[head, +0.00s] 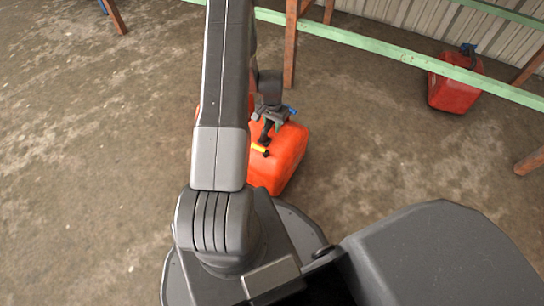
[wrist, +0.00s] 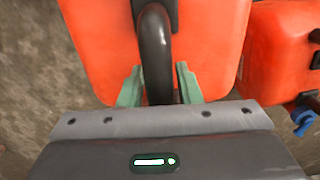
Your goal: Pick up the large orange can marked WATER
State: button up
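An orange can (head: 285,160) stands on the floor beside my arm in the head view, partly hidden by the arm and gripper. In the wrist view an orange can (wrist: 215,45) with a black handle (wrist: 155,50) fills the middle. My gripper (wrist: 159,85) is open, with one green fingertip on each side of the handle and gaps between. In the head view my gripper (head: 265,138) is over the can. No WATER marking can be read, so I cannot tell which can bears it.
Another orange can (wrist: 285,50) stands close on the right in the wrist view, with a blue cap (wrist: 303,120). A red can (head: 455,90) stands far right under a pale green rail (head: 350,40). Wooden posts (head: 291,45) stand by the wall. The floor at left is clear.

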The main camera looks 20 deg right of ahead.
grip_shut()
dwell(1.2)
